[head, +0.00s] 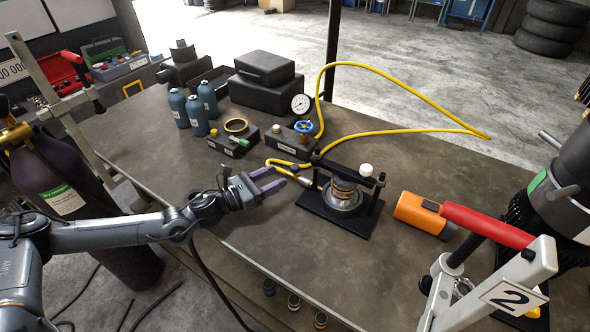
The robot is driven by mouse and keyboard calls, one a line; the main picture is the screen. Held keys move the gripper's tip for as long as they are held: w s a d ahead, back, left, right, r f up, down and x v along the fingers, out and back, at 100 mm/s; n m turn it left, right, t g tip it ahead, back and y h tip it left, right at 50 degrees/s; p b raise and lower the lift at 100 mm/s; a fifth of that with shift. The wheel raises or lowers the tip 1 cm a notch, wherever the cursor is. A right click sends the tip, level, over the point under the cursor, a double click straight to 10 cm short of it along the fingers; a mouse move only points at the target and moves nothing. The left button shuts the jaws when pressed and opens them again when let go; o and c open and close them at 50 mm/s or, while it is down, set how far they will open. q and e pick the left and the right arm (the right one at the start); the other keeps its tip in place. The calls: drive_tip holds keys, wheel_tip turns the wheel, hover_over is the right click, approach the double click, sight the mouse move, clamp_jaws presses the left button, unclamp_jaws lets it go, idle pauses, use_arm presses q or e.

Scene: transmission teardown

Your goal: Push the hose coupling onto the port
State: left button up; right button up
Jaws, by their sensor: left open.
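The yellow hose (410,75) loops over the workbench from the gauge block and comes back to the left side of a black press-like fixture (335,222). A small metallic piece, seemingly the hose coupling (306,182), is at the fixture's left side by the hose end. The port is too small to make out, so I cannot tell whether the coupling is seated. My left gripper (279,178) is open, with purple fingers pointing right toward the coupling, just left of it. I see nothing held between the fingers. My right gripper is not in view.
A block with a gauge (301,104) and blue valve knob stands behind the fixture. Blue bottles (197,112) and black cases (264,75) stand at the back left. An orange cylinder (422,213) lies right of the fixture. The front left bench area is bare.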

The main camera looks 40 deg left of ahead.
sight(295, 166)
use_arm(q)
drive_tip(key=shift+b+x, duration=0.3)
drive_tip(key=shift+x, duration=3.65)
drive_tip(key=shift+f, duration=0.1)
clamp_jaws()
